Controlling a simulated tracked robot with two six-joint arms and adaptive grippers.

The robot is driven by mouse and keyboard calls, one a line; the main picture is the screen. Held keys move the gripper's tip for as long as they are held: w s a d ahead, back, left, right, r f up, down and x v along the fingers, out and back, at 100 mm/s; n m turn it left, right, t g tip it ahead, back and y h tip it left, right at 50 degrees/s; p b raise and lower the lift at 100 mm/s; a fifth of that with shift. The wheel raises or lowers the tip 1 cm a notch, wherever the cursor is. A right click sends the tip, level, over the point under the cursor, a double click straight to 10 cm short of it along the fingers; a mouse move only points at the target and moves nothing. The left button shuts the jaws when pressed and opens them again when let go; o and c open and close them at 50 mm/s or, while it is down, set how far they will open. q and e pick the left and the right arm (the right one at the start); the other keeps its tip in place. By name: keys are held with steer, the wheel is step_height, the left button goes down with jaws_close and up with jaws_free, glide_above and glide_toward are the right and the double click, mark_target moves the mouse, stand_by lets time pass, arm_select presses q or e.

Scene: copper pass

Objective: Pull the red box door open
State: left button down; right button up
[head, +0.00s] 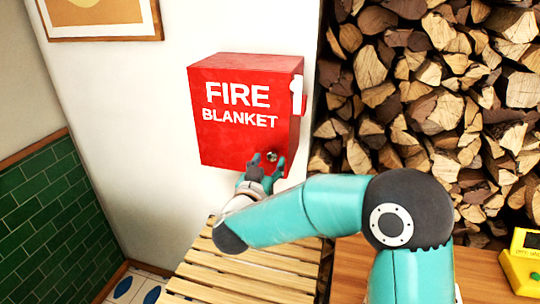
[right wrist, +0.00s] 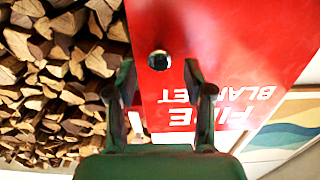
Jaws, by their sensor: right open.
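The red box (head: 245,140) with white "FIRE BLANKET" lettering hangs on the white wall, and its front door looks shut. A small round metal knob (head: 271,156) sits low on the right part of the door. My right gripper (head: 268,161) is open at the knob, with its fingers to either side of it in the picture. In the right wrist view the knob (right wrist: 158,60) shows between the two open fingertips (right wrist: 160,74), against the red door. I cannot tell whether the fingers touch it. My left gripper is not in view.
A slatted wooden bench (head: 235,268) stands below the box. Stacked firewood (head: 430,90) fills the right side, close to the box. A yellow device (head: 522,265) sits on a wooden surface at the lower right. A framed picture (head: 100,38) hangs at upper left.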

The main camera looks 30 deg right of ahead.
steer(key=shift+x, duration=1)
jaws_close()
